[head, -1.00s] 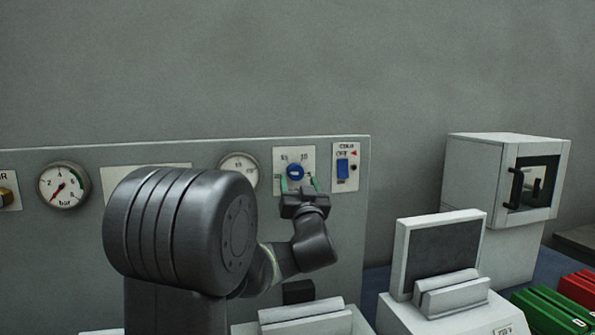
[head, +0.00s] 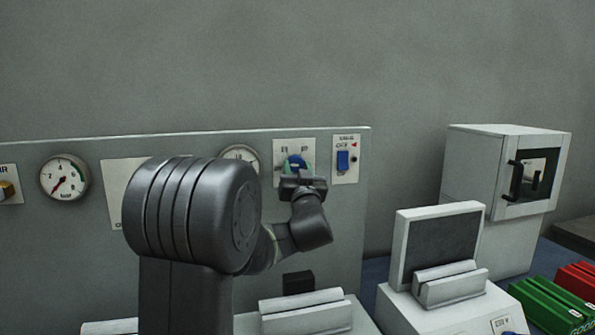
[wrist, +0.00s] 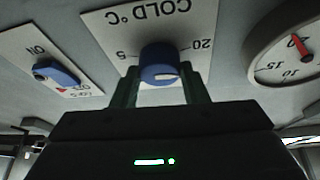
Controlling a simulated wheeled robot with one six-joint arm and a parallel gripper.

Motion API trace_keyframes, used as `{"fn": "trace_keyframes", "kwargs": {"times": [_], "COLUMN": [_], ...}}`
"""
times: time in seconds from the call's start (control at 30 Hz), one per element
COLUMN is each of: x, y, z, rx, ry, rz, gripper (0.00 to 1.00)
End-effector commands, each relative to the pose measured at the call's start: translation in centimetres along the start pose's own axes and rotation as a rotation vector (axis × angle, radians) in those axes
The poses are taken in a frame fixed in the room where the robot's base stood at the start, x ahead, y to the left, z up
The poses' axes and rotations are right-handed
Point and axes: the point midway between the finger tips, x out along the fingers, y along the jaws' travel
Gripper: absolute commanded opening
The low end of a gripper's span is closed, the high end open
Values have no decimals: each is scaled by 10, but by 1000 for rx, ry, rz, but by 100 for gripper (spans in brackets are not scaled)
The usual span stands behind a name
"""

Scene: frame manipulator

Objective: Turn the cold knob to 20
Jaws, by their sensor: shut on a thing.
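The cold knob (head: 295,160) is a round blue knob on a white plate on the grey panel. In the wrist view, upside down, the knob (wrist: 160,63) sits below the words "COLD °C" on its plate (wrist: 118,30), with 5 at left and 20 at right. A white mark shows on the knob's near edge; the exact setting is unclear. My gripper (head: 298,171) is at the knob, and its two dark fingers (wrist: 162,90) are shut on it from both sides. The gripper hides the plate's lower part in the head view.
A blue switch (head: 343,160) is just right of the knob and also shows in the wrist view (wrist: 57,73). A round gauge (head: 241,153) is close on the left, partly behind my arm. A white cabinet (head: 462,190) stands further right.

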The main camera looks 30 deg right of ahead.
Motion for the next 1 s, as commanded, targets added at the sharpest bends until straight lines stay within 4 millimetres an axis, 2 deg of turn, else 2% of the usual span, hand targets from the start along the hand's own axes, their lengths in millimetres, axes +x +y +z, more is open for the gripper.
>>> {"fn": "trace_keyframes", "kwargs": {"times": [0.17, 0.5, 0.87, 0.9, 1.0], "x": [-3, -1, 0, 0, 0], "y": [3, 3, 3, 3, 2], "z": [6, 2, 0, 0, 0], "rx": [-84, -301, -326, -326, -326], "ry": [7, 16, 15, 15, 15], "rz": [-34, -125, -137, -137, -137], "gripper": [17, 17, 17, 42, 62]}}
